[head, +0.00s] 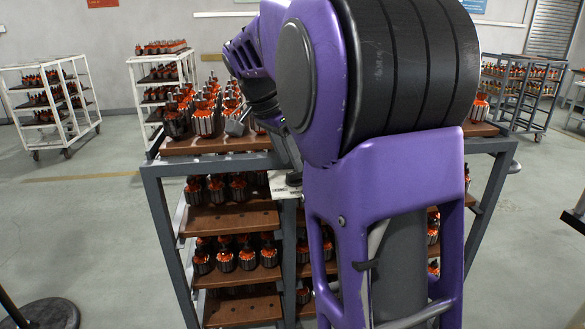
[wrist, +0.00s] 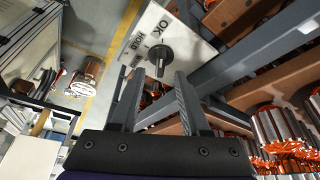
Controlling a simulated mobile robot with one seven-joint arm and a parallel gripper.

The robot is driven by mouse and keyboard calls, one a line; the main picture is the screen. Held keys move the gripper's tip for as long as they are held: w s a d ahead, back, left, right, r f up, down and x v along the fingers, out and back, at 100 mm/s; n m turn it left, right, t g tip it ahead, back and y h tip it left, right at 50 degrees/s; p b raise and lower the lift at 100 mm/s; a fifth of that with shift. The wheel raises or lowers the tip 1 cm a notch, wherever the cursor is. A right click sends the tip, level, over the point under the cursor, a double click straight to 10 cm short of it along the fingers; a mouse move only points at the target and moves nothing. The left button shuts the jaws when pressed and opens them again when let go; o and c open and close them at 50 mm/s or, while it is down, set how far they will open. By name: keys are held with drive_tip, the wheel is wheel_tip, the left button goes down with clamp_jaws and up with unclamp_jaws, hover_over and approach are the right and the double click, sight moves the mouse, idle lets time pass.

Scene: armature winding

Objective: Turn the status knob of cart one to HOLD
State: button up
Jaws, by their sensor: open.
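The status knob (wrist: 160,57), dark and round with a raised grip bar, sits on a white label plate (wrist: 195,50) in the wrist view. The words OK and HOLD read beside it, with a third, smaller marking lower down. I cannot tell which marking the knob points to. My gripper (wrist: 158,86) is open, its two grey fingers spread just below the knob in the picture, with the grip bar lined up with the gap between them. No contact is clear. In the head view the plate (head: 287,184) shows on the cart front, partly behind my purple arm, and the knob is hidden.
The grey-framed cart (head: 163,215) carries wooden shelves of copper-wound armatures close around the plate. White carts (head: 88,100) stand at the back left, and a grey cart (head: 540,95) stands at the back right.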

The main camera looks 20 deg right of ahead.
sight(295, 177)
drive_tip(key=shift+x, duration=1.4)
drive_tip(key=shift+c, duration=0.3)
clamp_jaws()
